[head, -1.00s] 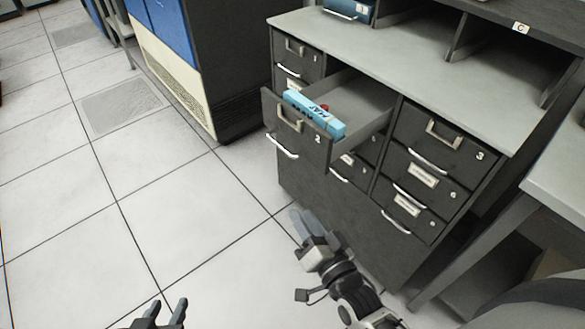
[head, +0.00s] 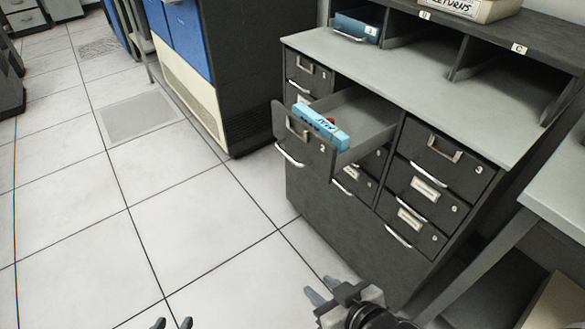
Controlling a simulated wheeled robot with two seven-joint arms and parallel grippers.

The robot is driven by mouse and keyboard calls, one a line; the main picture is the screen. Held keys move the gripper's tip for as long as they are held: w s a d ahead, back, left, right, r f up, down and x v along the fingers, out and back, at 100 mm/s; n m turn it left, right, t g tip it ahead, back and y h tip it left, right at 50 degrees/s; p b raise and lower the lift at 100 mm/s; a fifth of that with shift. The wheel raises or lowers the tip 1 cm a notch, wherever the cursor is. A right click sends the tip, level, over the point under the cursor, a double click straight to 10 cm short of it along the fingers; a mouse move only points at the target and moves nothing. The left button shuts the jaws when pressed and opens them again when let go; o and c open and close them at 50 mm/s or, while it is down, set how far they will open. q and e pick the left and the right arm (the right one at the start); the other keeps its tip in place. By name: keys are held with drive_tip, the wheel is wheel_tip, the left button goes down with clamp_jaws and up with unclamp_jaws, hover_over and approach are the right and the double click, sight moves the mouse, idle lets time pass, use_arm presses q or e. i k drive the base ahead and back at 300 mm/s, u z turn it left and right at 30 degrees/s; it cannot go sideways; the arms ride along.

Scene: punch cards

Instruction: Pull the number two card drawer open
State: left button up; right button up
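The number two card drawer (head: 301,142) stands pulled out of the dark grey cabinet in the head view. It has a label holder, a silver pull handle (head: 290,155) low on its front and the number 2. A light blue card box (head: 321,126) with lettering lies in it, with something small and red beside it. My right gripper (head: 320,291) is below and in front of the cabinet, apart from the drawer, its fingers spread and empty. My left gripper (head: 173,323) shows only as two separated fingertips at the bottom edge, over the floor.
Drawer 1 (head: 306,73) and drawer 3 (head: 442,156) are closed. A grey counter (head: 420,88) with open cubbies tops the cabinet; a blue box (head: 358,26) sits in one. A table (head: 560,170) stands at right. Tiled floor (head: 90,215) at left is clear.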

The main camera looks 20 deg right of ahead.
sight(370, 119)
drive_tip(key=z, duration=0.05)
drive_tip(key=k, duration=0.95)
drive_tip(key=u, duration=0.7)
drive_tip(key=i, duration=1.5)
drive_tip(key=z, duration=0.75)
